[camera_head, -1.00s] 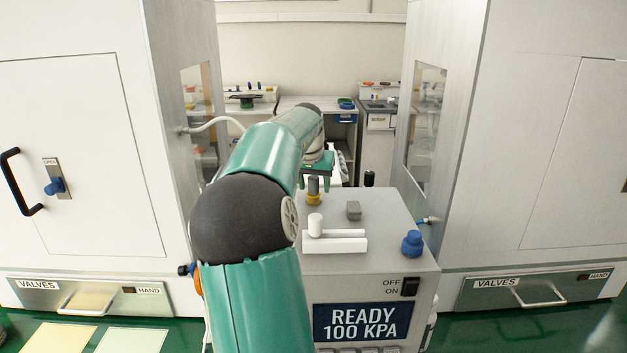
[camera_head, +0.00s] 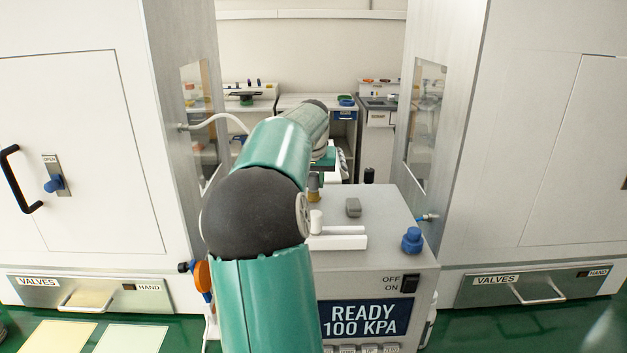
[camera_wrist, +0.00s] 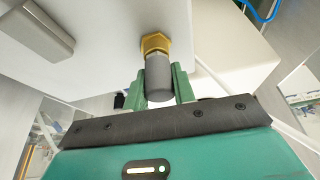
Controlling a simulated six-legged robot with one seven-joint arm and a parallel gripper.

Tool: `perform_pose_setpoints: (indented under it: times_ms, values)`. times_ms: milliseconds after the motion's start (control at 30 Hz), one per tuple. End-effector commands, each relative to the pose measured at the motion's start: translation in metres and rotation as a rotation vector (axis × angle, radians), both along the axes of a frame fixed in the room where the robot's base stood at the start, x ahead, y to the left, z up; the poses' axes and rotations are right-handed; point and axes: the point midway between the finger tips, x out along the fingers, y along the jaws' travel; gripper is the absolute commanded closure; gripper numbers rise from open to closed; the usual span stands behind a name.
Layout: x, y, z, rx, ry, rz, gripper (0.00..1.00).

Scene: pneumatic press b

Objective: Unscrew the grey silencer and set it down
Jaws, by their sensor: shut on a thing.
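The grey silencer (camera_wrist: 159,78) is a small cylinder on a brass hex fitting (camera_wrist: 155,44) at the top of the grey press box (camera_head: 385,225). In the wrist view my gripper (camera_wrist: 160,86) has one green finger on each side of the silencer and is shut on it. The silencer is still in line with the brass fitting; I cannot tell how far it is threaded in. In the head view the silencer (camera_head: 314,181) shows just below my gripper (camera_head: 322,166), partly hidden by my arm.
On the box top are a white lever block (camera_head: 340,242), a grey block (camera_head: 353,207) and a blue knob (camera_head: 412,240). A black cylinder (camera_head: 369,176) stands at the back. White cabinets flank the box on both sides. Bare box top lies right of the grey block.

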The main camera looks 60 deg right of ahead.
Motion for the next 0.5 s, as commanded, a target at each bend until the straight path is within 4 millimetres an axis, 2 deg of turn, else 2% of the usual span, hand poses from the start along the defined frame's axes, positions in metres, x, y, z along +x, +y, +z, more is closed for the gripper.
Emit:
perform_pose_setpoints:
  times_ms: [167, 500]
  values:
    - [-0.0004, -0.0001, 0.0005, 0.000, -0.001, 0.104, 0.96]
    - [-0.0003, 0.0000, 0.0007, 0.001, -0.002, 0.151, 0.96]
